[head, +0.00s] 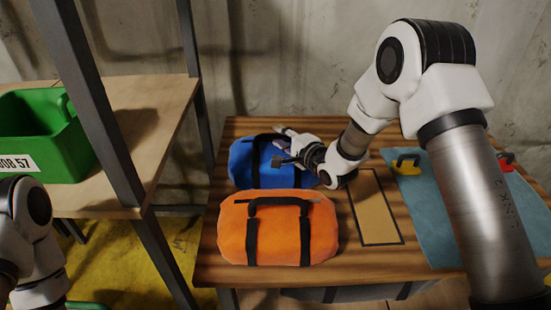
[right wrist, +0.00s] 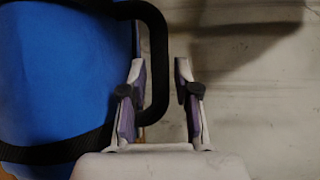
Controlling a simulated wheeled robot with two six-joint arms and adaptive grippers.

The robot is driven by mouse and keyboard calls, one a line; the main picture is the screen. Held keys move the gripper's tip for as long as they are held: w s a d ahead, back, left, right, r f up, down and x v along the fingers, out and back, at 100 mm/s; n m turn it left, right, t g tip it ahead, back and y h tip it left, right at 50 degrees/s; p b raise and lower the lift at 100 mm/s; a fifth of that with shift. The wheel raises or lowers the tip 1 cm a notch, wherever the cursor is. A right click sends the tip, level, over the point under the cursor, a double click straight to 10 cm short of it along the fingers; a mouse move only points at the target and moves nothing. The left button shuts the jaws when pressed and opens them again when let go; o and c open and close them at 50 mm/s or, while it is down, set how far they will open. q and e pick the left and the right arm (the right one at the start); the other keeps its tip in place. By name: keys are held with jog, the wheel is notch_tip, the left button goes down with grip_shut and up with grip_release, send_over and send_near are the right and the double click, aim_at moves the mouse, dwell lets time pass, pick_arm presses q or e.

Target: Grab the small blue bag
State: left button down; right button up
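The small blue bag (head: 243,163) lies on the wooden table behind the orange bag, partly hidden by it and by my right gripper. My right gripper (head: 281,146) is at the blue bag's upper right side. In the right wrist view, the blue bag (right wrist: 60,75) fills the left side. The gripper (right wrist: 160,85) is open, and the outer strand of the bag's black handle (right wrist: 159,55) shows between its two fingers. I cannot tell whether the fingers touch the strand. Only part of my left arm shows at the lower left, and its gripper is out of view.
An orange bag (head: 279,226) with black straps lies at the table's front. A tan panel (head: 376,208) and a blue-grey mat (head: 440,215) with yellow (head: 406,166) and red handles lie right. A green crate (head: 45,150) stands on the left shelf. A concrete wall is behind.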

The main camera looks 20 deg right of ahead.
jog(key=shift+w+a+f, duration=0.1)
jog(key=shift+w+a, duration=0.05)
jog(key=shift+w, duration=0.35)
jog(key=shift+s, duration=0.1)
grip_shut()
jog(key=shift+r, duration=0.2)
